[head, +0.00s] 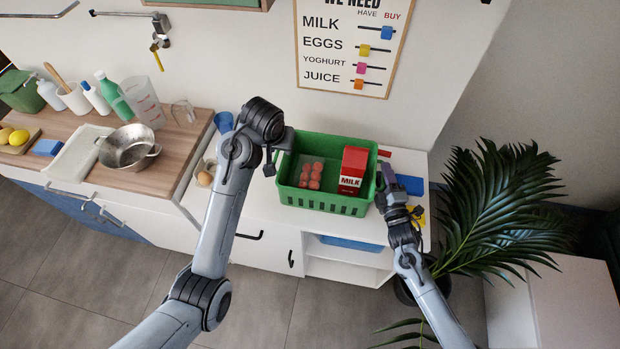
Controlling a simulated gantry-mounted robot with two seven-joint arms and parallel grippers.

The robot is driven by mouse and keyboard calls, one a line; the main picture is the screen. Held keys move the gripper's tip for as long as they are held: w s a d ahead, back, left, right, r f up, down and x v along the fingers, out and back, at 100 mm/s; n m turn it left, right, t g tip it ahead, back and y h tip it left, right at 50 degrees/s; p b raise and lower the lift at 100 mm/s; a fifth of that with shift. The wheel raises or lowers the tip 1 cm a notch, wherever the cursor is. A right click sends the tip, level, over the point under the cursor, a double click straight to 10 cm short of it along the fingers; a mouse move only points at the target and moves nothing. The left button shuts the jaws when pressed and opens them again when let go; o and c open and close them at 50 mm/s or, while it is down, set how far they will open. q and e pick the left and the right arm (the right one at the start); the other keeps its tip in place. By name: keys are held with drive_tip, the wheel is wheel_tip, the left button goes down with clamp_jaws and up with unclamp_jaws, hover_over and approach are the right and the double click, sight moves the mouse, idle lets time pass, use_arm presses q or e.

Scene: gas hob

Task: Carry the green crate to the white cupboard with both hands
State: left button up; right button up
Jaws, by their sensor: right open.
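The green crate (325,204) stands level on a white worktop (285,219) below the wall sign. It holds a red and white milk carton (352,170) and a clear pack of round red items (311,174). My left gripper (273,165) is at the crate's left end; its fingers are small and dark, so I cannot tell whether they touch the rim. My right gripper (384,186) is open at the crate's right end; contact is unclear. A low white unit (570,295) at lower right may be the white cupboard.
A potted palm (510,205) spreads between the worktop and the low white unit. On the left are a steel colander (128,148), bottles and a jug on a wooden counter (180,150). An egg cup stands near my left forearm. Grey floor is clear in front.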

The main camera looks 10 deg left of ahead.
drive_tip(key=shift+s+d+f, duration=0.1)
drive_tip(key=shift+s+d, duration=0.15)
drive_tip(key=shift+s, duration=0.4)
use_arm(q)
drive_tip(key=shift+v, duration=0.9)
use_arm(e)
drive_tip(key=v, duration=1)
drive_tip(key=shift+s+d, duration=0.15)
drive_tip(key=shift+s, duration=0.15)
